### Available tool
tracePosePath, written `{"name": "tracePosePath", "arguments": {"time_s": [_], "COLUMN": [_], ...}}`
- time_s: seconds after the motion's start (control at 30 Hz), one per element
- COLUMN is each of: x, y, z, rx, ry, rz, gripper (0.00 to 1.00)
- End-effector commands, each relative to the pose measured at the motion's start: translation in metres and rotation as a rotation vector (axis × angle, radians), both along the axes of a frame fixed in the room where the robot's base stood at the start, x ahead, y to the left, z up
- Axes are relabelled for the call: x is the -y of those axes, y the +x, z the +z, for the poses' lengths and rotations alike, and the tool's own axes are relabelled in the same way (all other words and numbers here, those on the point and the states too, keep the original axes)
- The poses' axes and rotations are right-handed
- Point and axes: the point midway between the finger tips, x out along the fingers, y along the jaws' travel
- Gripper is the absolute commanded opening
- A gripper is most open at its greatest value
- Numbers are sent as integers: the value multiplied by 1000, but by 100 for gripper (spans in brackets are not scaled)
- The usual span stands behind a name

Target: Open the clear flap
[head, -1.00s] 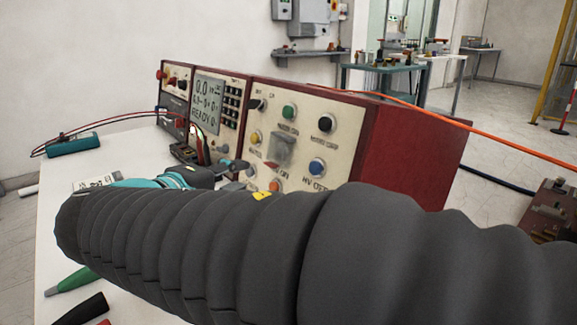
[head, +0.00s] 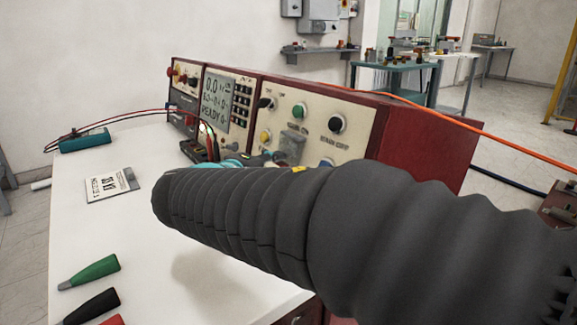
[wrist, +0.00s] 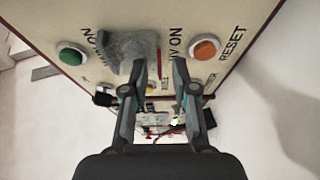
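The clear flap (head: 292,146) is a greyish, see-through cover on the cream front panel of the red console. In the wrist view the clear flap (wrist: 130,50) stands out from the panel above "HV ON". My gripper (wrist: 158,78) is open, with a clear gap between its fingers and nothing held. Its left fingertip is close to the flap's lower edge; I cannot tell whether they touch. In the head view my dark sleeved arm hides most of the gripper and the lower panel.
A green button (wrist: 72,55) and an orange reset button (wrist: 205,48) flank the flap. Green, black and red probes (head: 92,270) and a label card (head: 110,184) lie on the white table. An orange cable (head: 440,118) crosses the console top.

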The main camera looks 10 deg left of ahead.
Motion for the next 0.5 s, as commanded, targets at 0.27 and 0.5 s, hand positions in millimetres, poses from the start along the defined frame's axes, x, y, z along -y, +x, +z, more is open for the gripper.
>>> {"name": "tracePosePath", "arguments": {"time_s": [0.27, 0.5], "x": [0, -1], "y": [0, -1], "z": [0, 2], "rx": [0, -19], "ry": [0, 16], "rz": [0, -1], "gripper": [0, 0]}}
